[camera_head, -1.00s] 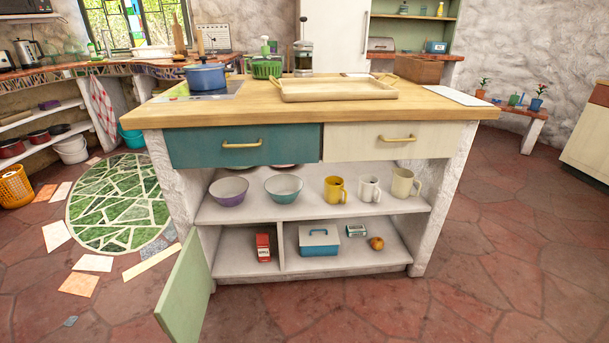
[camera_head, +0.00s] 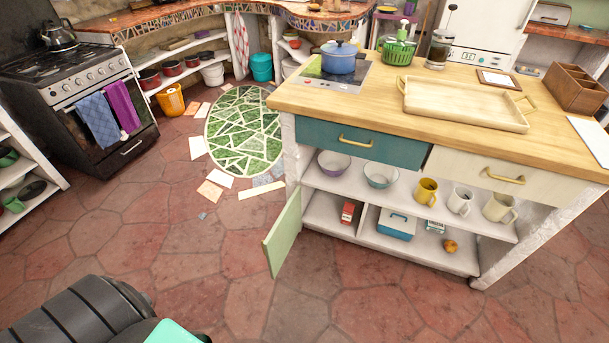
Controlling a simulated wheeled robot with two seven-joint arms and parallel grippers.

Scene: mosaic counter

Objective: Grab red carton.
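A small red carton (camera_head: 348,211) with a pale panel stands on the bottom shelf of the kitchen island, in the left compartment, just left of the divider. The green cabinet door (camera_head: 283,232) of that compartment hangs open toward the left and front. Neither gripper shows in the camera_head view.
Bowls and mugs stand on the shelf above. A stove (camera_head: 90,110) stands at the left.

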